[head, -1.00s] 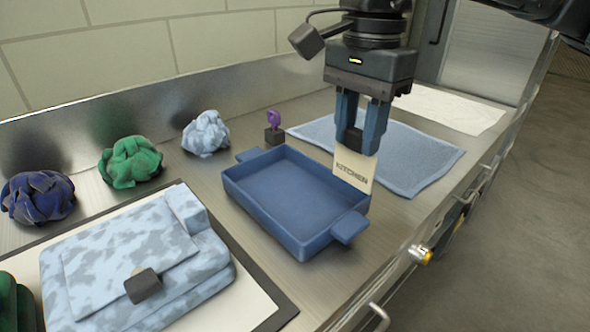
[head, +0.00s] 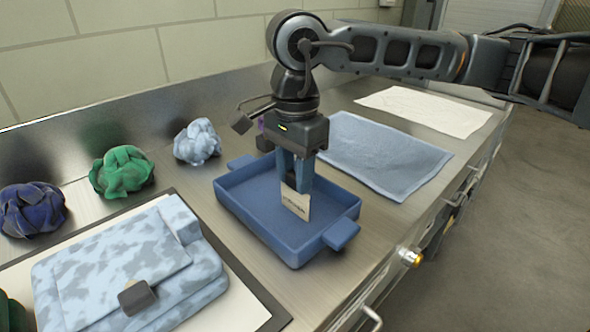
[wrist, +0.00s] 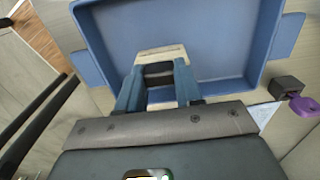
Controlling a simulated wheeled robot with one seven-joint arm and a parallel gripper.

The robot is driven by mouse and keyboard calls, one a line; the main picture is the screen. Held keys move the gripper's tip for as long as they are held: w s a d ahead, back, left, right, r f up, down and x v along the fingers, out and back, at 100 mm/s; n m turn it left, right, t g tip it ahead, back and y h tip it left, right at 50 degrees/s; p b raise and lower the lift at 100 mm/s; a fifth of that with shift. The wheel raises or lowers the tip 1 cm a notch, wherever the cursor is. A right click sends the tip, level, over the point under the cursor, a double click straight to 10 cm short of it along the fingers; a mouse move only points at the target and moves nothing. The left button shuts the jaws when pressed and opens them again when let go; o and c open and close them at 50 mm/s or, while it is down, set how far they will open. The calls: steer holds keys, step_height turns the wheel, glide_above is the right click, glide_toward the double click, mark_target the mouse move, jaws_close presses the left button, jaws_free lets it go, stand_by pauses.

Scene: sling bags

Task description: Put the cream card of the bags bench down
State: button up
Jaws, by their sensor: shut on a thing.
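The cream card (head: 295,203) has dark lettering and hangs upright from my gripper (head: 296,185), which is shut on it. In the head view the card is in front of and over the inside of the blue tray (head: 240,212). I cannot tell whether its lower edge touches the tray floor. The wrist view shows the card's pale edge (wrist: 161,52) between the fingers of my gripper (wrist: 160,78), with the blue tray (wrist: 200,35) beyond.
A light blue patterned sling bag (head: 120,265) lies on a dark-edged board at the left. Green (head: 121,171), navy (head: 31,208) and pale blue (head: 197,142) cloth bundles sit behind it. A blue towel (head: 385,155) lies right of the tray. A purple-topped item (wrist: 303,105) stands near the tray.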

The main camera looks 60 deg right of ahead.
steer(key=shift+f+b, duration=0.2)
steer(key=shift+b, duration=0.1)
steer(key=o, duration=1.1)
steer(key=shift+r, duration=0.1)
steer(key=shift+r, duration=0.1)
steer(key=shift+r+p, duration=0.2)
steer(key=shift+p, duration=0.25)
step_height(320, 180, up, 12)
steer(key=shift+f, duration=0.15)
